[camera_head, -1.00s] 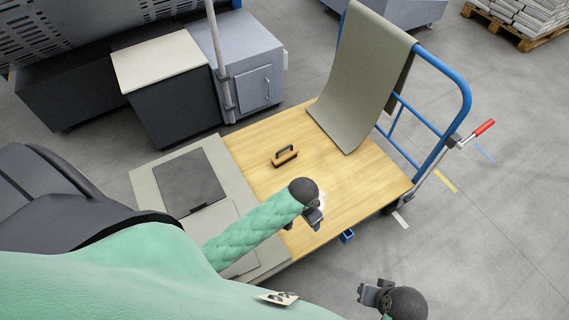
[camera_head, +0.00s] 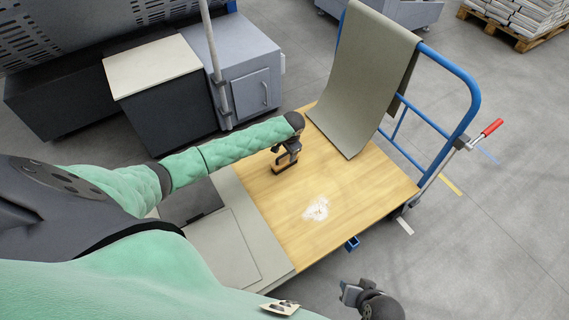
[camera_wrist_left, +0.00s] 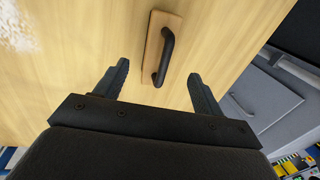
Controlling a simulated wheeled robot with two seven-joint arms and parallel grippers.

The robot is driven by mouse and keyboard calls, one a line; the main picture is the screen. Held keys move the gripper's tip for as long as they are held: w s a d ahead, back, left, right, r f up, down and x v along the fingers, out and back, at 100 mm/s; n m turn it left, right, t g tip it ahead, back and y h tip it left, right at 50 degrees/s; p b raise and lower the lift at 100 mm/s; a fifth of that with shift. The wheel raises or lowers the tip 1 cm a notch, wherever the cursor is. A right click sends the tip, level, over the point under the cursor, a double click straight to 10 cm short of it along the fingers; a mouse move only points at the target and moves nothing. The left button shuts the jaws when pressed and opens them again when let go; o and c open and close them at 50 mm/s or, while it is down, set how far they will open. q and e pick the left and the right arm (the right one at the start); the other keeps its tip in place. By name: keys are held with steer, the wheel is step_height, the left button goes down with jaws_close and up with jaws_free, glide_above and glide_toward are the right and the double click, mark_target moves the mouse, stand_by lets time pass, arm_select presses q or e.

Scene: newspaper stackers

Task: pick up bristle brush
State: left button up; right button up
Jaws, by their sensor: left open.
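The bristle brush has a wooden block and a black arched handle. In the head view the brush (camera_head: 285,169) lies on the wooden cart deck, partly hidden by my left gripper (camera_head: 283,158) just above it. In the left wrist view the brush (camera_wrist_left: 163,48) lies ahead of and between the two open fingers of my left gripper (camera_wrist_left: 158,86). The fingers look apart from the handle and hold nothing. My right gripper (camera_head: 350,292) is at the bottom of the head view, away from the cart; its finger opening is not clear.
The wooden deck (camera_head: 350,205) carries a white powdery patch (camera_head: 317,209). A grey-green cloth (camera_head: 365,75) hangs over the blue cart handle (camera_head: 472,95) onto the deck. Grey boards (camera_head: 222,245) lie at the deck's left. A grey cabinet (camera_head: 250,85) and pole (camera_head: 215,60) stand behind.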

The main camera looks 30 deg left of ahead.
mark_target(284, 160)
arm_select(q)
steer(key=shift+w+a+f, duration=0.1)
steer(key=shift+a+f, duration=0.1)
steer(key=shift+f, duration=1)
steer(key=f, duration=0.4)
steer(key=shift+w+a, duration=0.2)
steer(key=shift+a, duration=0.05)
steer(key=shift+a+f, duration=0.1)
steer(key=shift+f, duration=0.35)
steer(key=c, duration=1.1)
arm_select(e)
steer(key=shift+d+r, duration=0.1)
steer(key=shift+r, duration=0.45)
arm_select(q)
steer(key=shift+r, duration=0.15)
steer(key=shift+c, duration=0.2)
